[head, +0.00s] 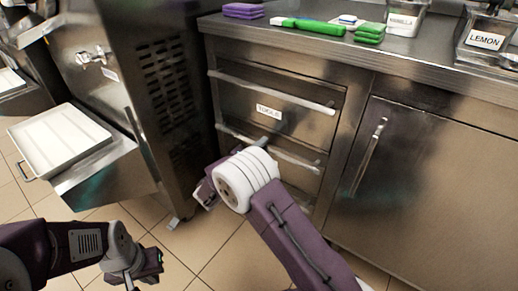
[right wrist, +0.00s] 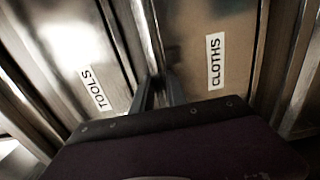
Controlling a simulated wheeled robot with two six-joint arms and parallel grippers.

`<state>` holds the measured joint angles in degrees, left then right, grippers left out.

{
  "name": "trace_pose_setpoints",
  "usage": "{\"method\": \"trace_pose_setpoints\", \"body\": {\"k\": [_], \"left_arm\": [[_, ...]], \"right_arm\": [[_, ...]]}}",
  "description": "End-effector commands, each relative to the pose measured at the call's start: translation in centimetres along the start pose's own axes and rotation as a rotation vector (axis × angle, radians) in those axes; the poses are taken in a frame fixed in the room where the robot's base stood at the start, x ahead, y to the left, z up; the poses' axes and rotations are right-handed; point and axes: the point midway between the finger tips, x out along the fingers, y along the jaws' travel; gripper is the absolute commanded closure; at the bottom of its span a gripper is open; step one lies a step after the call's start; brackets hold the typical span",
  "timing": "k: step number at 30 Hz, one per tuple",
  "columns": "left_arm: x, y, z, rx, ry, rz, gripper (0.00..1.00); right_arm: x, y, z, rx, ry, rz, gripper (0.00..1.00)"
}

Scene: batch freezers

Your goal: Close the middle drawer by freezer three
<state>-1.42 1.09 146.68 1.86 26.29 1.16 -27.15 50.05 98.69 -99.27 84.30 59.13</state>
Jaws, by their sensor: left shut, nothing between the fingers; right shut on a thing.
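The drawer stack stands under the steel counter. The top drawer front (head: 240,98) carries a TOOLS label (head: 268,112), also seen in the right wrist view (right wrist: 92,90). Below it is the middle drawer's bar handle (head: 298,159); its front (right wrist: 190,50) carries a CLOTHS label (right wrist: 215,61) in the right wrist view, hidden behind my arm in the head view. My right gripper (head: 262,142) is shut on this handle (right wrist: 148,32). The drawer looks flush or nearly so; any small gap is hard to tell. My left gripper (head: 158,263) is shut and empty, low over the floor.
A steel freezer (head: 125,50) with a vented side stands left of the drawers, a white tray (head: 62,140) before it. A cupboard door (head: 420,170) is at the right. On the counter are purple cloths (head: 243,11), green items (head: 320,27) and labelled tubs.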

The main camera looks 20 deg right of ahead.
Motion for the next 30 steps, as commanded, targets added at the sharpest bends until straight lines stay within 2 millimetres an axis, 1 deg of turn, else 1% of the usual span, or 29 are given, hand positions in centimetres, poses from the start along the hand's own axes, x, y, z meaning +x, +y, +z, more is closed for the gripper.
{"method": "trace_pose_setpoints", "body": {"k": [2, 3, 5, 14, 16, 17, 24, 27, 30], "left_arm": [[0.0, 0.0, 0.0, 0.000, 0.000, 0.000, 1.00], [0.0, 0.0, 0.0, 0.000, 0.000, 0.000, 1.00], [0.0, 0.0, 0.0, 0.000, 0.000, 0.000, 1.00], [-0.1, 0.0, 0.0, 0.000, 0.000, 0.000, 1.00], [-0.5, 0.0, -0.1, 0.000, 0.000, 0.000, 1.00], [-0.7, 0.0, -0.1, 0.000, 0.000, 0.000, 1.00], [-3.0, 0.1, -0.3, 0.000, 0.000, 0.000, 1.00], [-3.4, 0.1, -0.3, 0.000, 0.000, 0.000, 1.00], [-3.5, 0.1, -0.4, 0.000, 0.000, 0.000, 1.00]], "right_arm": [[0.2, 0.1, 0.0, 0.001, -0.002, 0.002, 1.00], [0.2, 0.1, 0.1, 0.001, -0.002, 0.002, 0.76], [0.2, 0.1, 0.1, 0.001, -0.003, 0.002, 0.60], [0.0, 0.1, 0.0, 0.001, -0.001, 0.002, 0.60], [-0.6, 0.3, -0.1, 0.001, 0.001, 0.002, 0.60], [-1.1, 0.4, -0.1, 0.001, 0.001, 0.002, 0.60], [-6.3, 0.6, -0.1, -0.001, 0.003, 0.003, 0.60], [-7.9, 0.4, -0.1, 0.000, 0.001, 0.002, 0.60], [-8.7, 0.3, 0.0, 0.001, -0.001, 0.003, 0.60]]}}
